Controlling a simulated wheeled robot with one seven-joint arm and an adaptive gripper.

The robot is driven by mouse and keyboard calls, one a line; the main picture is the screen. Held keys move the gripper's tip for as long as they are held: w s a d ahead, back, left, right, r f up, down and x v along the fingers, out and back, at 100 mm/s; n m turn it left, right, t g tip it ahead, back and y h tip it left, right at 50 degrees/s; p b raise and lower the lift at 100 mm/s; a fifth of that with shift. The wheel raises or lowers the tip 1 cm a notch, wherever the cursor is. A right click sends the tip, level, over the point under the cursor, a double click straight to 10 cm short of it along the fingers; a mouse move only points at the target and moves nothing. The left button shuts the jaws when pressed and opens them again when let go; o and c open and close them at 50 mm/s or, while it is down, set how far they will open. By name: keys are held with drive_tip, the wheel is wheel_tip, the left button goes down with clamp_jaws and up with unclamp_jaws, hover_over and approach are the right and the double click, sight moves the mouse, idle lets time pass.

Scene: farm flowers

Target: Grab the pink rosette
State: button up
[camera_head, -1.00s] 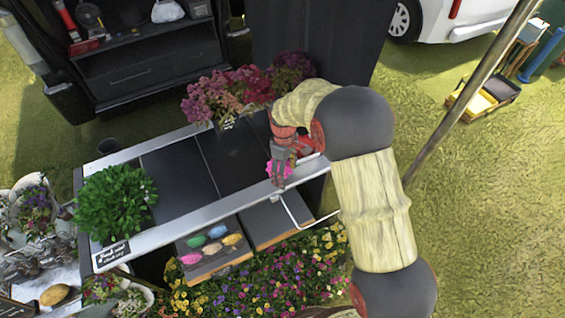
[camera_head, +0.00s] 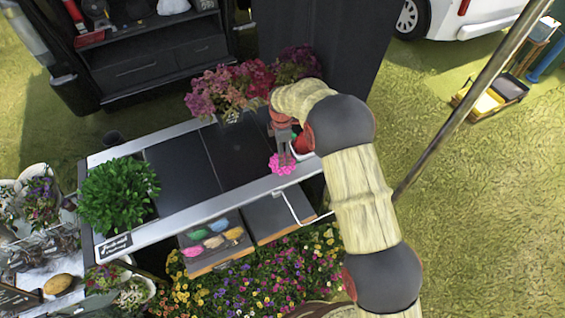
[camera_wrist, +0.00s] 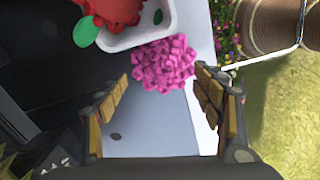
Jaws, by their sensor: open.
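The pink rosette (camera_head: 282,163) rests on the light metal edge of the dark-topped table, at its right end in the head view. In the wrist view, the rosette (camera_wrist: 164,63) is a bright pink ruffled ball just beyond and between the fingertips. My gripper (camera_head: 284,150) points down at it from above. In the wrist view, my gripper (camera_wrist: 165,82) has its two fingers spread wide with nothing between their pads. I cannot tell whether a fingertip touches the rosette.
A white tray (camera_wrist: 140,36) with something red and green leaves lies against the rosette's far side. Purple and red flowers (camera_head: 235,88) stand behind my gripper. A green bushy plant (camera_head: 118,195) fills the table's left end. The middle of the dark tabletop (camera_head: 182,170) is clear.

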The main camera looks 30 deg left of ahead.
drive_tip(key=f, duration=0.5)
drive_tip(key=shift+s+d, duration=0.15)
drive_tip(key=shift+d, duration=0.1)
drive_tip(key=c, duration=1)
